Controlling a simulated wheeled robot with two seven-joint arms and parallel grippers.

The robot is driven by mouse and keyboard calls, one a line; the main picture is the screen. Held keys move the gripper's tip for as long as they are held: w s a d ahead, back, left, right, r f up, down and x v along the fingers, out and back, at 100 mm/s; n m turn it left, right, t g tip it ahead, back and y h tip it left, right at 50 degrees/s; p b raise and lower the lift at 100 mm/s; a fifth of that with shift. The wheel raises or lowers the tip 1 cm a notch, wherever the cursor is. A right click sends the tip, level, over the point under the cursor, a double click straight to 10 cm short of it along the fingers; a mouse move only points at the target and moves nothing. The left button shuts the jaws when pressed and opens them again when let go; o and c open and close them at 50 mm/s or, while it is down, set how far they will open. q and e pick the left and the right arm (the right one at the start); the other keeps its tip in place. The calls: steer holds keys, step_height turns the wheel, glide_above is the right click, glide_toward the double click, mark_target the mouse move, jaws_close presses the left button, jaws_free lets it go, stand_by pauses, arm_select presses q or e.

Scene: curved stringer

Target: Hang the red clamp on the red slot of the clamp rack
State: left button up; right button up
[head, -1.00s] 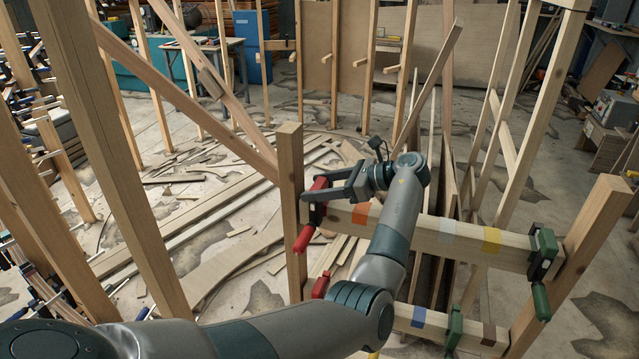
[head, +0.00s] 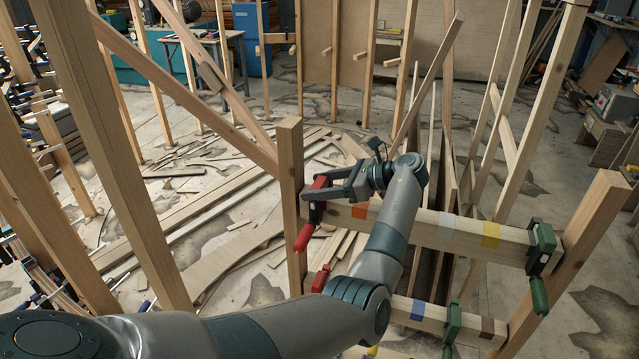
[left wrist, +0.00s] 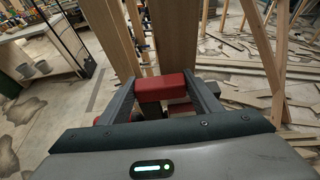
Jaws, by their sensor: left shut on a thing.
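The red clamp (head: 304,237) is at the left end of the rack's upper beam, beside the left post. Its red handle hangs down at a tilt. My left gripper (head: 316,194) is shut on its upper red part, which also shows between the fingers in the left wrist view (left wrist: 161,86). The clamp rack (head: 424,233) has an orange-red patch (head: 360,211) on the upper beam, just right of the clamp. I cannot tell whether the clamp still grips the beam. My right gripper is not in view.
Another red clamp (head: 320,279) sits on the lower beam's left end. Green clamps sit on the upper beam's right end (head: 541,250) and the lower beam (head: 452,320). Wooden posts stand around.

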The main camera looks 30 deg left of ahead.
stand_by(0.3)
arm_select(q)
steer(key=o, duration=1.7)
steer(key=shift+o, duration=0.2)
steer(key=shift+f, duration=0.15)
steer(key=shift+d, duration=0.15)
steer(key=shift+w+d+r+b, duration=0.2)
steer(key=shift+d+b, duration=0.2)
steer(key=shift+d, duration=0.15)
steer(key=b+v, duration=0.6)
steer(key=v, duration=1)
steer(key=shift+b, duration=0.4)
